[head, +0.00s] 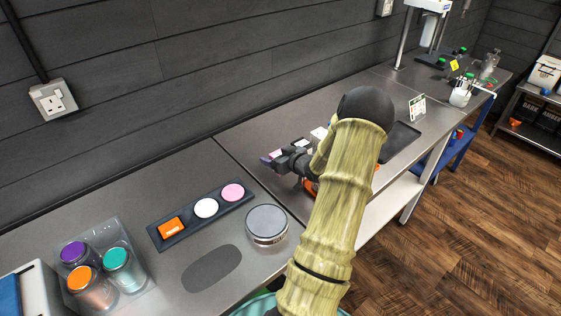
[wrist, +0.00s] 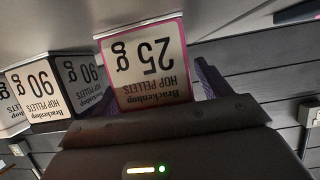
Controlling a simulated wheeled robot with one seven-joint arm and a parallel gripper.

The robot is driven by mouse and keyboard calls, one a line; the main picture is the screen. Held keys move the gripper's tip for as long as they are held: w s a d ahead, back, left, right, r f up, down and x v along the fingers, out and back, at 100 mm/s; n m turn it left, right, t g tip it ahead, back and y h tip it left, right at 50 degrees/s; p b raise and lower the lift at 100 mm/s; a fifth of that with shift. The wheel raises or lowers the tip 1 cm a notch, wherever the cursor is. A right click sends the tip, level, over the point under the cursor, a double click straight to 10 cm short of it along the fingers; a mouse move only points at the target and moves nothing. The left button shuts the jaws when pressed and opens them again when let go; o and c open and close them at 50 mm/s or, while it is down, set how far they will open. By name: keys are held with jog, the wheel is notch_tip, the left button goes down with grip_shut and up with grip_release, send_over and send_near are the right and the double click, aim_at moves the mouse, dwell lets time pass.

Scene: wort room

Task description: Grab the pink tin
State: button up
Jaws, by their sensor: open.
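In the wrist view, a box-shaped tin with a pink border and a white label reading "25 g Hop Pellets" (wrist: 146,65) appears upside down. It sits between the two purple fingers of my gripper (wrist: 155,82), with a finger on each side. The gripper is open; I cannot tell whether either finger touches the tin. In the head view, my gripper (head: 277,158) is low over the bench, left of my forearm. The tin cannot be made out clearly there.
Boxes labelled "90 g" (wrist: 42,92) stand beside the tin in the wrist view. In the head view, a dark tray (head: 174,242) holds orange, white and pink pieces. A round grey container (head: 267,225) and lidded jars (head: 118,262) stand nearer. A black wall (head: 230,60) runs behind.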

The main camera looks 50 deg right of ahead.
aim_at(277, 152)
jog(key=shift+c, duration=0.5)
jog(key=c, duration=1)
jog(key=shift+r, duration=0.1)
notch_tip(277, 152, up, 10)
jog(key=shift+f, duration=0.1)
